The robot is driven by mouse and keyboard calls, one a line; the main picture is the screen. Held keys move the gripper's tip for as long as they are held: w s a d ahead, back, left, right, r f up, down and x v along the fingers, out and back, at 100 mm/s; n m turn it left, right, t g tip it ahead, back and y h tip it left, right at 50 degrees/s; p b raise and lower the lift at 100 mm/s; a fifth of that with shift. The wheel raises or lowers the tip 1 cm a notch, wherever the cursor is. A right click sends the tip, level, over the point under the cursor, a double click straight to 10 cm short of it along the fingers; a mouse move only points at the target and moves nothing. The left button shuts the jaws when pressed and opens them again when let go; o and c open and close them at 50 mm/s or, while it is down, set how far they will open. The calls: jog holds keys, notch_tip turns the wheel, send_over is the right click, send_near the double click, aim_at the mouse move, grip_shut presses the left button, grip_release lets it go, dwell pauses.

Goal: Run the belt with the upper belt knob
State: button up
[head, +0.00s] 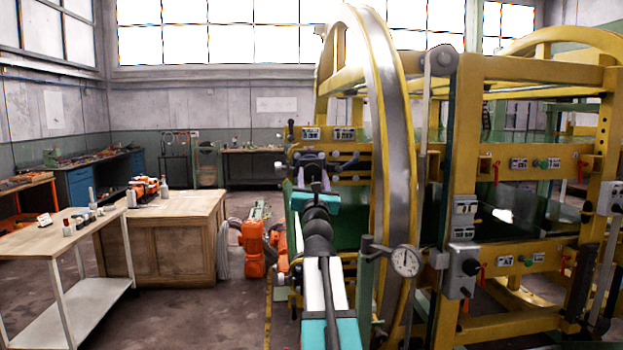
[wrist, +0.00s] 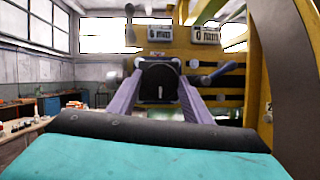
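My gripper (wrist: 160,78) points at the left end of the yellow machine's upper beam, its two purple fingers spread apart. In the wrist view, a dark rounded piece with a short white mark (wrist: 160,92) shows between the fingers. It looks like a knob, but I cannot tell whether the fingers touch it. In the head view, my gripper (head: 322,163) sits just below two label plates (head: 328,133), and my arm hides most of what is between the fingers.
A large ring wheel (head: 385,110) rises close to the right of my arm. A dial gauge (head: 405,261) and a grey box with a black knob (head: 470,267) stand further right.

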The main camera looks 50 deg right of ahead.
jog(key=shift+w+f, duration=0.1)
jog(key=shift+r, duration=0.2)
jog(key=shift+n+b, duration=0.3)
jog(key=shift+n, duration=0.1)
jog(key=shift+n+t+y+b, duration=0.3)
jog(key=shift+n+t+b, duration=0.2)
jog(key=shift+n, duration=0.2)
